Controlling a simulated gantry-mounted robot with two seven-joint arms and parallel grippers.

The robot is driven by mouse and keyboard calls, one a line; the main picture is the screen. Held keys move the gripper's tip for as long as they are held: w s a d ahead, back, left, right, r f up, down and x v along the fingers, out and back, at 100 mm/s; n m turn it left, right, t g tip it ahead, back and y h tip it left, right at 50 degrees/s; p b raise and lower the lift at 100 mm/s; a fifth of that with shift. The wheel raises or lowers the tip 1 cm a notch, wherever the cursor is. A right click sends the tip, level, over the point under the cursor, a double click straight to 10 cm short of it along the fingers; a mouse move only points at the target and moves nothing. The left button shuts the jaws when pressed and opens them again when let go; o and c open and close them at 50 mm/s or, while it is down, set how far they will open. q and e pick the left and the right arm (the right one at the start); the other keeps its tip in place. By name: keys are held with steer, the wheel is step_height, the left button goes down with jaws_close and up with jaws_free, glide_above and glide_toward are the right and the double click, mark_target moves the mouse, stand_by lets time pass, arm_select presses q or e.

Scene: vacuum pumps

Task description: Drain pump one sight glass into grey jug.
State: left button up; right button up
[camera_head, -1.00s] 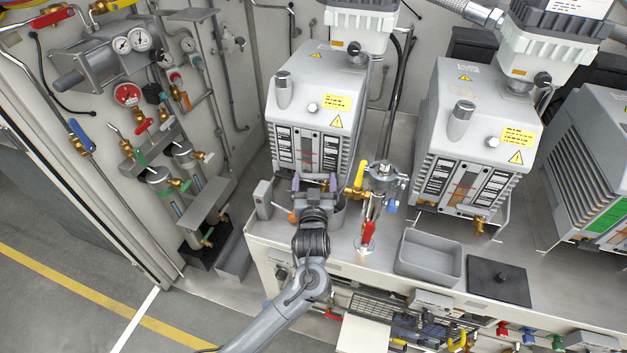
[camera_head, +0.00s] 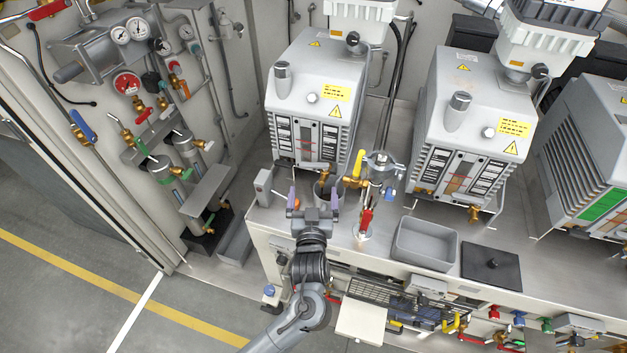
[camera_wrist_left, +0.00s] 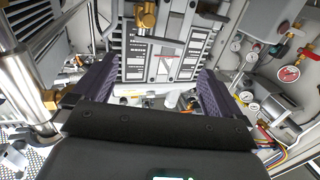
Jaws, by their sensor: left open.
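Pump one, taken as the leftmost grey pump (camera_head: 312,95), stands on the bench. Its front carries dark-framed panels with a narrow sight glass (camera_head: 308,145) between them; the liquid level is too small to tell. A brass drain fitting (camera_wrist_left: 147,18) shows at the pump front in the left wrist view. My right gripper is out of view.
A valve stand with yellow and red handles (camera_head: 366,222) rises close to the right of my gripper. A grey tray (camera_head: 427,245) and a dark plate (camera_head: 491,262) lie farther right. A small grey box (camera_head: 263,187) stands left. A second pump (camera_head: 470,140) stands to the right.

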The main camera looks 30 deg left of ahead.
arm_select(q)
steer(key=shift+v, duration=1)
